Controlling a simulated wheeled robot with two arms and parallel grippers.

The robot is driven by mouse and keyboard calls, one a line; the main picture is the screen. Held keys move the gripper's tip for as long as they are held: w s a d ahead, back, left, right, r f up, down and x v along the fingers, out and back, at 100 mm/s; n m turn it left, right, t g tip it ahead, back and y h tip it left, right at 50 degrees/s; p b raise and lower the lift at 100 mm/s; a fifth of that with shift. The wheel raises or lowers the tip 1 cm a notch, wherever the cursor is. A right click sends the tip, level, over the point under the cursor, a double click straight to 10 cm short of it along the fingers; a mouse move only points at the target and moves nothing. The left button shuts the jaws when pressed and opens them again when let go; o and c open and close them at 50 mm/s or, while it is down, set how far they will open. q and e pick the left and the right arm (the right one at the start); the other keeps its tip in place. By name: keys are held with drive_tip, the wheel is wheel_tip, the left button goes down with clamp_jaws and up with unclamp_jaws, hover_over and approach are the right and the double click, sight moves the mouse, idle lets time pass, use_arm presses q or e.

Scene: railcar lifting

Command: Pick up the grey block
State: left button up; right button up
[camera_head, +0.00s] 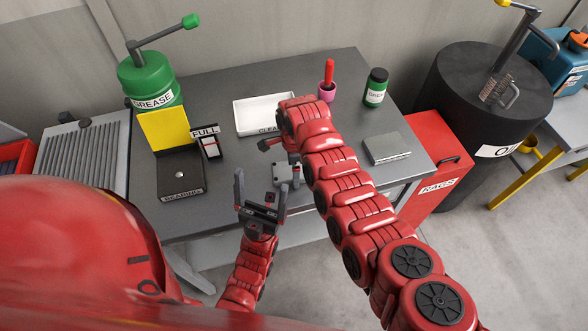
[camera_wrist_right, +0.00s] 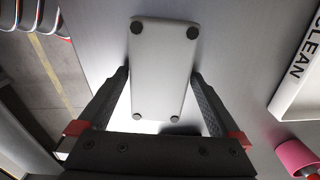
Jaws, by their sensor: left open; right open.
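The grey block (camera_head: 287,175) is on the dark workbench near its front edge, partly hidden by my right gripper in the head view. In the right wrist view the block (camera_wrist_right: 162,70) is pale and oblong with dark round dots near its corners. My right gripper (camera_wrist_right: 162,82) is open, its two fingers on either side of the block with gaps visible. In the head view, my right arm hides much of this gripper (camera_head: 279,152). My left gripper (camera_head: 261,181) is open and empty, pointing up by the bench's front edge, left of the block.
A white CLEAN tray (camera_head: 262,112), a pink cup (camera_head: 327,92) and a dark jar (camera_head: 376,88) stand behind. A flat grey case (camera_head: 387,147) lies right. A BEARING box (camera_head: 181,178) with a yellow lid and a FULL-labelled item (camera_head: 209,146) are left.

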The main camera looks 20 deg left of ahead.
drive_tip(key=c, duration=1.3)
drive_tip(key=shift+c, duration=0.8)
